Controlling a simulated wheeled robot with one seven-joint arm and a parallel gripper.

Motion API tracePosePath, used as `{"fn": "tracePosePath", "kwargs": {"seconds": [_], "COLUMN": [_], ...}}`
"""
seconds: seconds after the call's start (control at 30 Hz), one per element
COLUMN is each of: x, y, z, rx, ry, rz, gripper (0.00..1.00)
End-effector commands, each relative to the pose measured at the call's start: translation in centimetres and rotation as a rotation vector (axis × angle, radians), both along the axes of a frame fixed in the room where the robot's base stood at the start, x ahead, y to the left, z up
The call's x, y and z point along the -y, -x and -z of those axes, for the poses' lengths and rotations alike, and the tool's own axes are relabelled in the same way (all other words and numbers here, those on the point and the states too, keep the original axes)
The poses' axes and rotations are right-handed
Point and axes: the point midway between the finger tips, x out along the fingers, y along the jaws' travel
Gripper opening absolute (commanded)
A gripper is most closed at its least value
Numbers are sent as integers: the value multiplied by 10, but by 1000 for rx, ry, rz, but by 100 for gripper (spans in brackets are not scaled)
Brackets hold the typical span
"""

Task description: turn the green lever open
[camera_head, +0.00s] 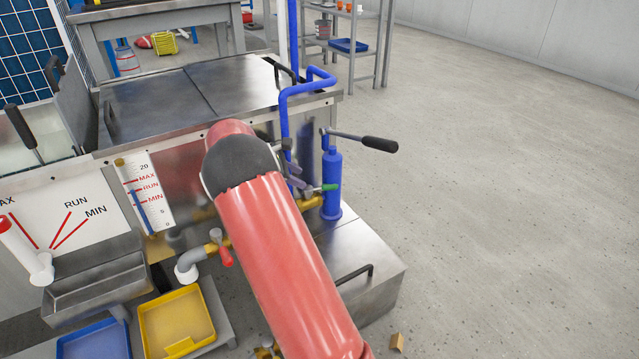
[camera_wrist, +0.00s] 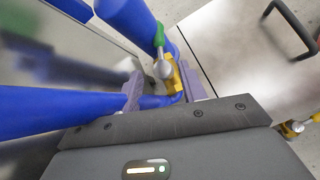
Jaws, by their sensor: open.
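The green lever (camera_head: 329,187) shows beside the blue pump cylinder (camera_head: 332,170) in the head view, at the end of the brass pipe. In the wrist view the green lever (camera_wrist: 159,37) points up and slightly left from a silver valve hub on a brass fitting (camera_wrist: 176,84). My gripper (camera_head: 296,178) is just left of the lever in the head view, partly hidden by my arm. In the wrist view my gripper (camera_wrist: 159,76) is open, its purple fingers either side of the hub and fitting. Whether a finger touches the valve, I cannot tell.
Blue pipes (camera_wrist: 60,108) run close by my fingers. A black-gripped pump handle (camera_head: 380,144) sticks out right above the cylinder. A red-handled valve (camera_head: 222,252) sits lower left. The steel tank (camera_head: 150,100) stands behind. The floor to the right is clear.

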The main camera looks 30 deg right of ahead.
Motion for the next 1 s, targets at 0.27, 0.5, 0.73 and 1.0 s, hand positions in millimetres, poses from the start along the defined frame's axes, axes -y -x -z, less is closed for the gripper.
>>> {"fn": "tracePosePath", "kwargs": {"seconds": [0.27, 0.5, 0.73, 1.0], "x": [28, 50, 55, 55], "y": [4, 7, 8, 8], "z": [29, 50, 54, 54], "rx": [-5, -2, 0, 0], "ry": [1, 0, 0, 0], "rz": [2, 1, 0, 0], "gripper": [41, 41, 41, 26]}}
